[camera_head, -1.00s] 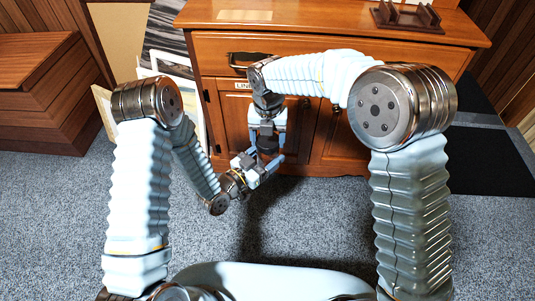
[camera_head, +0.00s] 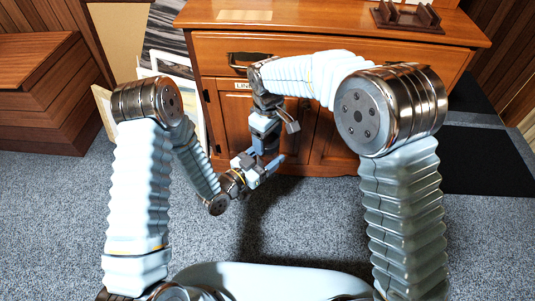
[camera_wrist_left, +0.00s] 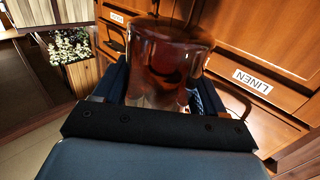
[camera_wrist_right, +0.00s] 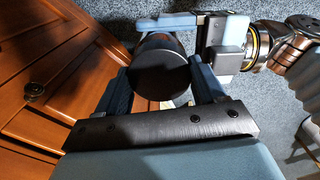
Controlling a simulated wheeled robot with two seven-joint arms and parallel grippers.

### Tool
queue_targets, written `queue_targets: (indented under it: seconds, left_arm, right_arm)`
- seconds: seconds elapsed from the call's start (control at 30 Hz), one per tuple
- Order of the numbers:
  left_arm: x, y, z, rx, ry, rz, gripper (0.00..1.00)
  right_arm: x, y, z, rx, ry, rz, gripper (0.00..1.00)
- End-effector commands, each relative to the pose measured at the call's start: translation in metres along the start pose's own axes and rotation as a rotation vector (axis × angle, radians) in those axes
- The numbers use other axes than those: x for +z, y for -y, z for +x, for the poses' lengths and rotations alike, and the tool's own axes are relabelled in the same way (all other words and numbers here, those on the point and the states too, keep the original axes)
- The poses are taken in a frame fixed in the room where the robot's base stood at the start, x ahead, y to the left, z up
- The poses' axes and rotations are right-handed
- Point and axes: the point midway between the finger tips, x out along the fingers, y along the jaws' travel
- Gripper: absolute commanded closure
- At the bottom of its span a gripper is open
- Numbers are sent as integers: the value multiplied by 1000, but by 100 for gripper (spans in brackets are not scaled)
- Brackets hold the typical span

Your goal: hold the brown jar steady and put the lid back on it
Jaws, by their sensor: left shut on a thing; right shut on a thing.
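The brown jar (camera_wrist_left: 168,62) is glossy and see-through, and stands between the fingers of my left gripper (camera_wrist_left: 162,92), which is shut on it. The dark round lid (camera_wrist_right: 161,78) is between the fingers of my right gripper (camera_wrist_right: 163,85), which is shut on it. In the head view my right gripper (camera_head: 267,148) points down, right above my left gripper (camera_head: 259,166). The lid hides most of the jar in the right wrist view. I cannot tell whether the lid touches the jar's rim.
A wooden cabinet (camera_head: 330,135) with drawers and doors stands close behind the grippers. A wooden rack (camera_head: 407,17) is on its top. Leaning frames (camera_head: 178,68) are at its left. The carpet (camera_head: 310,225) in front is clear.

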Motion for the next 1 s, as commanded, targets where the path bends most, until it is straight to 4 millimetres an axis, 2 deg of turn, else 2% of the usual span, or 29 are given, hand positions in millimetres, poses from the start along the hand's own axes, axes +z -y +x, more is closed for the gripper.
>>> queue_targets:
  seconds: [0.5,0.6,0.67,0.8,0.83,1.0]
  left_arm:
    - [0,0,0,0,-1,0,100]
    - [0,0,0,0,-1,0,100]
    - [0,0,0,1,-1,0,100]
    - [0,0,0,1,-1,0,100]
    - [0,0,0,1,-1,0,100]
    - [0,0,0,1,-1,0,100]
  right_arm:
    - [0,0,1,2,-2,1643,68]
    - [0,-1,1,2,-2,1884,68]
    - [0,-1,1,1,-2,1986,68]
    - [0,-1,1,-1,-1,1971,68]
    - [0,-1,1,-1,-1,1971,28]
    - [0,-1,1,-1,-1,1969,2]
